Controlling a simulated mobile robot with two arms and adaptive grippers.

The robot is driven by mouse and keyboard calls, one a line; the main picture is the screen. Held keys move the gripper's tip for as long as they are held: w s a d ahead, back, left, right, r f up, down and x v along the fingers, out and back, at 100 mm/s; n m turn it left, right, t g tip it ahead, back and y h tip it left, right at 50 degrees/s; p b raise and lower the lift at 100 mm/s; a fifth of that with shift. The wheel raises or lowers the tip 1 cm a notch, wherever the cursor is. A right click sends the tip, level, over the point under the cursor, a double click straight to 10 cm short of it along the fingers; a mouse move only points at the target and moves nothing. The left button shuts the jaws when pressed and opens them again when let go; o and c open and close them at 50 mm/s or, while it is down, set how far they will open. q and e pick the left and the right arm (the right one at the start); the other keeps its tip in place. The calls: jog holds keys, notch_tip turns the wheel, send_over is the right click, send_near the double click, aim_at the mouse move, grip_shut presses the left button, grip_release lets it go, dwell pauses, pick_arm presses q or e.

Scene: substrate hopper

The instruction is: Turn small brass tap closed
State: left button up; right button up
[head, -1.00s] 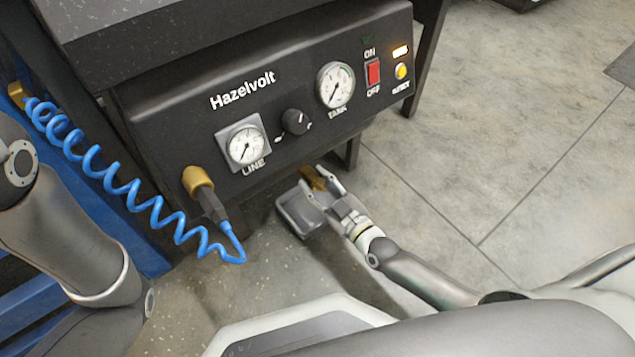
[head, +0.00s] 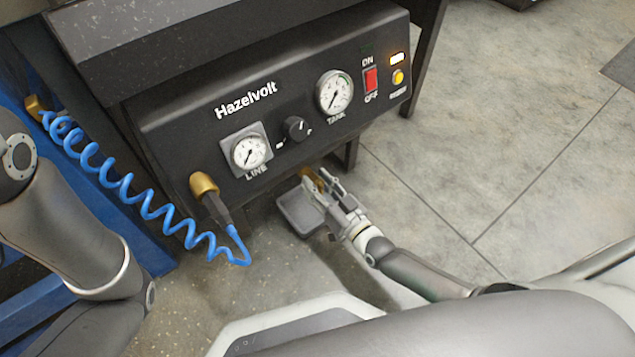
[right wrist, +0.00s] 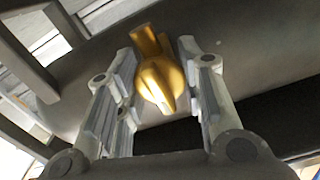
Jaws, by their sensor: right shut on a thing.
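The small brass tap (right wrist: 160,82) sits under the black Hazelvolt panel, between the fingers of my right gripper (right wrist: 157,75) in the right wrist view. In the head view only a bit of the brass tap (head: 309,178) shows past my right gripper (head: 322,184). My left arm comes in at the left of the head view, but its gripper does not show.
A grey tray (head: 296,212) lies on the floor below the tap. The panel (head: 300,95) has gauges, a black knob (head: 296,129) and a red switch (head: 371,79). A coiled blue hose (head: 130,190) hangs at the left from a brass fitting.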

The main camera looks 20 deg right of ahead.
dwell(0.4)
jog(key=o, duration=1)
jog(key=shift+o, duration=0.2)
jog(key=shift+s, duration=0.1)
jog(key=v, duration=1.2)
